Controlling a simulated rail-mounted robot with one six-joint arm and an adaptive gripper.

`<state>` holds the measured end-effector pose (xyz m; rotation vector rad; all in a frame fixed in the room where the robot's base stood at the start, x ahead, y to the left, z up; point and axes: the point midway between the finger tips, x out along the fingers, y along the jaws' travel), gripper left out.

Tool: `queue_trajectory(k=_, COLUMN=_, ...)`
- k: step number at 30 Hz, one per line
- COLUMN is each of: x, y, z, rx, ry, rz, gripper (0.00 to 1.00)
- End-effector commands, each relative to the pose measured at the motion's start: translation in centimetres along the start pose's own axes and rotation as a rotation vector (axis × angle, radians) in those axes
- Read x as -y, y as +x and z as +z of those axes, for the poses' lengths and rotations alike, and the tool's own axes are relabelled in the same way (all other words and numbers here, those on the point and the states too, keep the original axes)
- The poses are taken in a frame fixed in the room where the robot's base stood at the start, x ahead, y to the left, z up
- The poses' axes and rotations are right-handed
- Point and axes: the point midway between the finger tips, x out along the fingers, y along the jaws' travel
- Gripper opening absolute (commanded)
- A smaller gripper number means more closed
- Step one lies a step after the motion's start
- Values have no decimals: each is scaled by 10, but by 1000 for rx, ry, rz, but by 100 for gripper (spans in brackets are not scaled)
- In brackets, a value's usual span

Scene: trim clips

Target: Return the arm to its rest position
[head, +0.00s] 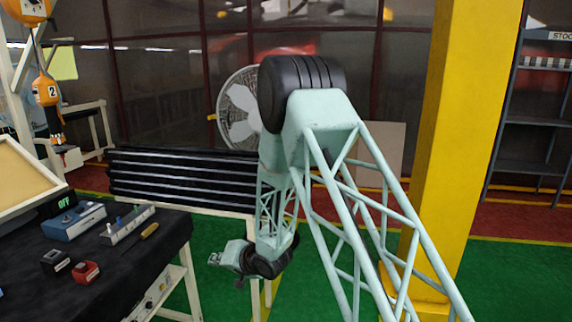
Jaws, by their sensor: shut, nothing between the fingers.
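My gripper (214,259) is at the end of my pale green lattice arm, low in the middle of the head view. It points left, toward the bench's right edge, and looks clear of it. The fingers are small in the picture; they look shut, with nothing held. My arm rises from the lower right to a black joint at the top middle, then folds down to the gripper.
A black-covered bench (120,275) stands at left with a blue box (74,222), a grey block with pegs (127,224), a screwdriver (149,231) and a red block (86,272). A yellow pillar (455,130) stands right. A dark slatted rack (180,180) stands behind my gripper.

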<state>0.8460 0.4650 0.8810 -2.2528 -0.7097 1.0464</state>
Motion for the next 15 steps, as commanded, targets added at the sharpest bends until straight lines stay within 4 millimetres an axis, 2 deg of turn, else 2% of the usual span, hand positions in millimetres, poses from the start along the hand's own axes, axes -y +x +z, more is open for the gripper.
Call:
queue_trajectory(k=3, x=0, y=-20, z=-21, rx=-16, ry=-23, rz=37, gripper=0)
queue_trajectory(k=15, x=-5, y=-92, z=-77, rx=-50, ry=-90, rz=167, gripper=0)
